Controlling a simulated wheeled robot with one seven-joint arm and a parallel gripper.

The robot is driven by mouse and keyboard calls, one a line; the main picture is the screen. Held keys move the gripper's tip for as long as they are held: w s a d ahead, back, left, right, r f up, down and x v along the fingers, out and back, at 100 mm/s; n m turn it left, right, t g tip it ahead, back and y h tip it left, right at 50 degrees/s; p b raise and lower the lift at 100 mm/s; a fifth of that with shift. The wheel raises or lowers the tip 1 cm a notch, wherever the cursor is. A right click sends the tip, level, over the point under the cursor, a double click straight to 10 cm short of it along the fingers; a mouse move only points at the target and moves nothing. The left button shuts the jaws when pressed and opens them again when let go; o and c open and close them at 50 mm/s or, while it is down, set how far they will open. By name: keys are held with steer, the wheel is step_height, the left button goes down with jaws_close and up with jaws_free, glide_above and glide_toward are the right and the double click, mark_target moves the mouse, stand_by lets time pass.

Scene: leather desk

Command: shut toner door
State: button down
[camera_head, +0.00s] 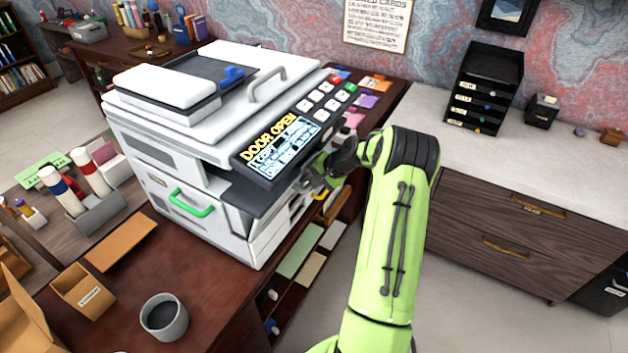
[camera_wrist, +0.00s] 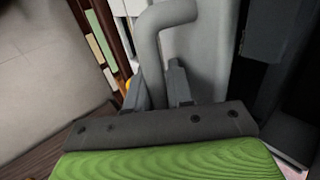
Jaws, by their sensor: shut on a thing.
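The white copier (camera_head: 190,150) stands on the dark red desk, and its tilted control panel (camera_head: 285,145) reads "DOOR OPEN". My gripper (camera_head: 316,183) is at the copier's right side, below the panel and partly hidden by my green arm. In the wrist view my gripper's two grey fingers (camera_wrist: 162,88) are shut on a grey bent handle (camera_wrist: 163,30). The handle is on a pale grey upright panel (camera_wrist: 205,50), which looks like the toner door. How far the door stands open cannot be told.
A green handle (camera_head: 191,203) is on the copier's front drawer. A grey cup (camera_head: 164,318) and small boxes stand on the desk at the front left. Open shelves (camera_head: 300,265) lie below the desk edge. A white-topped cabinet (camera_head: 530,185) stands to the right, with clear floor in front.

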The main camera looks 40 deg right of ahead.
steer(key=shift+w+a+r, duration=0.2)
steer(key=shift+w+r, duration=0.4)
steer(key=shift+r, duration=0.1)
steer(key=shift+w, duration=0.1)
stand_by(0.5)
steer(key=c, duration=1.4)
jaws_free()
steer(key=p+v, duration=0.4)
steer(key=v, duration=0.2)
steer(key=p+v, duration=0.3)
steer(key=v, duration=0.2)
steer(key=w+p+v, duration=0.1)
steer(key=p+v, duration=0.3)
steer(key=v, duration=0.2)
steer(key=shift+s+a+r+p, duration=0.15)
steer(key=shift+s+r+p, duration=0.15)
steer(key=shift+r, duration=0.3)
